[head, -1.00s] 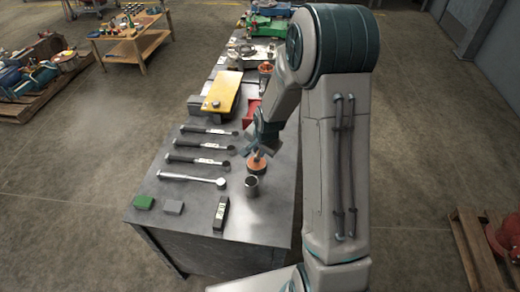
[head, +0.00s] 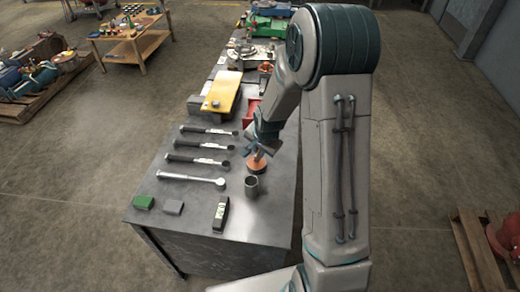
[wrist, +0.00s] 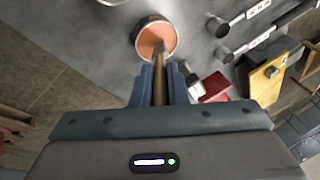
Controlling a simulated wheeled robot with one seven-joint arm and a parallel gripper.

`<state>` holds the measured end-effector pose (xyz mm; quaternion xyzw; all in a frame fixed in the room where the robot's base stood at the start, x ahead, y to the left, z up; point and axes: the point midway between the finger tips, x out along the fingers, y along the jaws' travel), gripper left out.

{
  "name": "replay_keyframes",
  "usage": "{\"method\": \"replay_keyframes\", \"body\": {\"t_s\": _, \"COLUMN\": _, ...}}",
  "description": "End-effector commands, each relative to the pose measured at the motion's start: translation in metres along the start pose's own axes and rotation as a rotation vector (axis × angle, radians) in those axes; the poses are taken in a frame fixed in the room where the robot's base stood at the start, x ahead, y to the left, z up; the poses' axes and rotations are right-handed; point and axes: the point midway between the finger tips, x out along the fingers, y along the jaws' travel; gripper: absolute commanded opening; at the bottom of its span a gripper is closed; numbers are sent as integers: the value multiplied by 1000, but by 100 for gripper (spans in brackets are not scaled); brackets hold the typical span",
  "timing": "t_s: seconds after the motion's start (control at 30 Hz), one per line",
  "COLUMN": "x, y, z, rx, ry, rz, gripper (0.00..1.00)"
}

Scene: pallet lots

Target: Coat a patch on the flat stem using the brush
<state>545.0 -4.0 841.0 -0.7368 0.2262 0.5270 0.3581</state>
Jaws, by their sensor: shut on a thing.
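My gripper (wrist: 159,82) is shut on a brush (wrist: 158,72) with a brown handle, seen in the wrist view. The brush's far end is over or in a round tin of orange paste (wrist: 168,38); I cannot tell if the bristles touch the paste. In the head view, my gripper (head: 264,143) is just above this tin (head: 257,168), near the right edge of the grey bench. I cannot tell which thing is the flat stem.
Several wrenches (head: 197,160) lie in a row to the left.

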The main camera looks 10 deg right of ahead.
Motion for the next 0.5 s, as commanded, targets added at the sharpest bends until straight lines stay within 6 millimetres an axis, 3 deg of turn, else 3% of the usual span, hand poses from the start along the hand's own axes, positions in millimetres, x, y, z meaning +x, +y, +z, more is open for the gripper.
{"method": "replay_keyframes", "body": {"t_s": 0.5, "x": -3, "y": 0, "z": 0, "rx": 0, "ry": -3, "rz": 3, "gripper": 0}}
